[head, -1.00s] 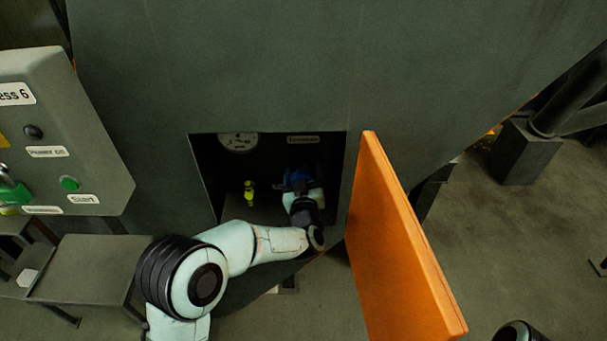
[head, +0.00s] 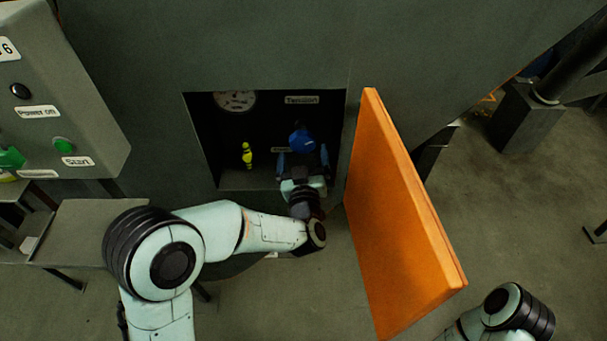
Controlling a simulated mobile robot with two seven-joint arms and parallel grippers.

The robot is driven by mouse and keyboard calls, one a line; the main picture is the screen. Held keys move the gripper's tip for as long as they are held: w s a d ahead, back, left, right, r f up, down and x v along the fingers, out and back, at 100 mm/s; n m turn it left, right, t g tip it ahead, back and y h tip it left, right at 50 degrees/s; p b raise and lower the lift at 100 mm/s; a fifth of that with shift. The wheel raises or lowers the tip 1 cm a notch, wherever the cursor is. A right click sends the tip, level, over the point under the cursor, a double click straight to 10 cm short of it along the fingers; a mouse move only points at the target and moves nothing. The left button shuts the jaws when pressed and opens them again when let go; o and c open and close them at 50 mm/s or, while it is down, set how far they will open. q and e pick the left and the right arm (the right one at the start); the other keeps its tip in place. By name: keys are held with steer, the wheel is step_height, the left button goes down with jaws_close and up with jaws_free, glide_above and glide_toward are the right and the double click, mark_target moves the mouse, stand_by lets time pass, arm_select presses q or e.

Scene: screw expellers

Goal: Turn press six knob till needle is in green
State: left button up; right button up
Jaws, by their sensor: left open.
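The press's open recess (head: 262,178) is in the middle of the head view. A round white dial gauge (head: 236,101) sits at its upper left; its needle and any green band are too small to read. A blue knob (head: 301,138) is at the right inside the recess, below a label that is hard to read (head: 302,100). My left gripper (head: 302,160) reaches into the recess from below, open, with its fingers at the knob's lower sides. I cannot tell whether they touch it. My right arm shows at the bottom right; its gripper is out of view.
An orange door (head: 402,220) stands open at the recess's right. A small yellow figure-like object (head: 247,155) stands inside the recess, left of the knob. A grey control panel (head: 85,105) with a green Start button (head: 64,145) and a grey table (head: 75,232) are at the left.

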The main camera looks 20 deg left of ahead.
arm_select(q)
steer(key=v, duration=0.5)
steer(key=shift+s, duration=0.3)
arm_select(e)
steer(key=shift+f, duration=0.35)
steer(key=shift+s, duration=0.1)
